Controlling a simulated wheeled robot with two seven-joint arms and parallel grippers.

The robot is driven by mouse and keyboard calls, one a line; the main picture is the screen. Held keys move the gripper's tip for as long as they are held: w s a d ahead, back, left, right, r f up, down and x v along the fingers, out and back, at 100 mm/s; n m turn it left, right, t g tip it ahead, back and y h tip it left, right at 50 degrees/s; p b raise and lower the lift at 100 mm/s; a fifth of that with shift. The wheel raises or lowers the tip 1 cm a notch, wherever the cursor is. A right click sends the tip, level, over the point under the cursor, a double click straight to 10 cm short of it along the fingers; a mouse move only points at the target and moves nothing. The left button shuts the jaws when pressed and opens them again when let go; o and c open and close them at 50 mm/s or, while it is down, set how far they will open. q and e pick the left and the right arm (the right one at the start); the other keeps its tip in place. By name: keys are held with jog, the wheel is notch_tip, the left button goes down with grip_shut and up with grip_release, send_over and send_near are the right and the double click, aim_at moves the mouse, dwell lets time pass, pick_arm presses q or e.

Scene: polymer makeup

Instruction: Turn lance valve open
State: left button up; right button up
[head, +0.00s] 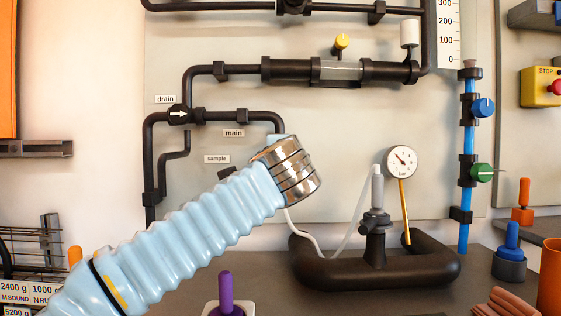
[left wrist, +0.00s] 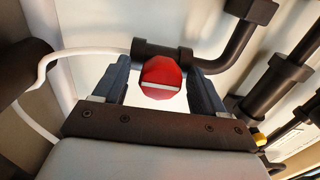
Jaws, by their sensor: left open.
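A red faceted valve knob (left wrist: 161,78) with a white bar across it sits on a short black pipe fitting (left wrist: 150,50) in the left wrist view. The bar lies roughly along that fitting. No label shows beside the knob. My left gripper (left wrist: 157,66) is open, with one blue-grey finger on each side of the knob and small gaps visible. In the head view my arm in its pale blue sleeve covers the knob and the fingers, in front of the lower end of the "main" pipe (head: 262,116). My right gripper is not in view.
A white hose (left wrist: 85,52) runs to the fitting. A black ring-shaped base (head: 340,272) with a pressure gauge (head: 401,162) stands right of my arm. A purple-handled item (head: 226,290) stands below my arm. Black pipes and a blue tube (head: 466,145) line the panel.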

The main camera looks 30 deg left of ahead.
pick_arm(q)
jog(key=v, duration=1.3)
jog(key=shift+b, duration=0.3)
jog(key=shift+s, duration=0.1)
